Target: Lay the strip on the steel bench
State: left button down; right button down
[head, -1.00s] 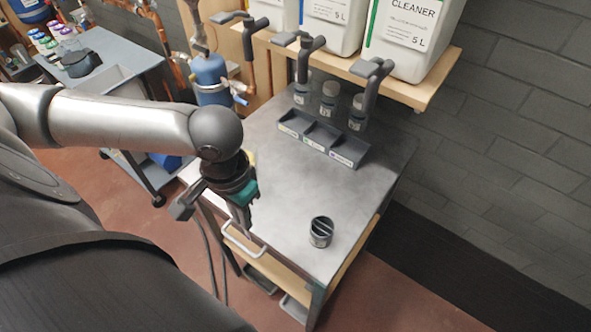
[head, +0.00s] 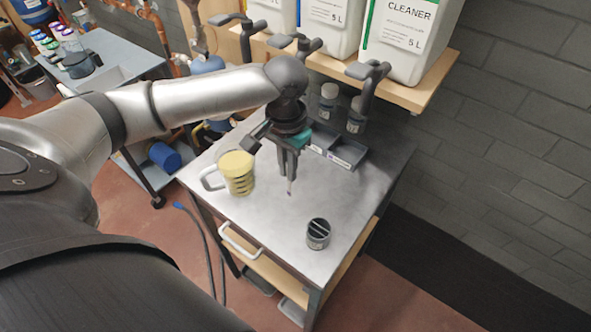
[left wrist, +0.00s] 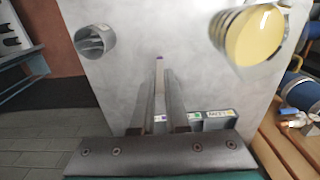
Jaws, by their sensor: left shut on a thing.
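My left gripper (head: 289,174) points down above the middle of the steel bench (head: 280,220), shut on a thin pale strip (head: 289,187). The strip hangs upright below the fingertips, and a small dark end shows at its bottom. In the left wrist view the strip (left wrist: 159,68) shows between the tips of the two fingers (left wrist: 160,82), over the bare steel bench (left wrist: 135,25). I cannot tell whether the strip touches the bench. My right gripper is in neither view.
A jug with yellow contents (head: 237,172) stands left of my gripper. A dark slotted cup (head: 318,234) stands toward the front right. A grey compartment tray (head: 347,153) lies behind, under pump taps and cleaner canisters (head: 405,40). Bench to the gripper's right is clear.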

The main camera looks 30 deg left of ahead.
pick_arm(q)
jog(key=w+f, duration=0.2)
jog(key=f, duration=0.1)
jog(key=shift+w+d+f+b, duration=0.1)
jog(key=shift+w+f+b, duration=0.2)
jog(key=shift+b, duration=0.1)
jog(key=c, duration=0.9)
grip_release()
notch_tip(320, 180, up, 12)
jog(key=shift+r+p, duration=0.1)
jog(key=shift+p, duration=1)
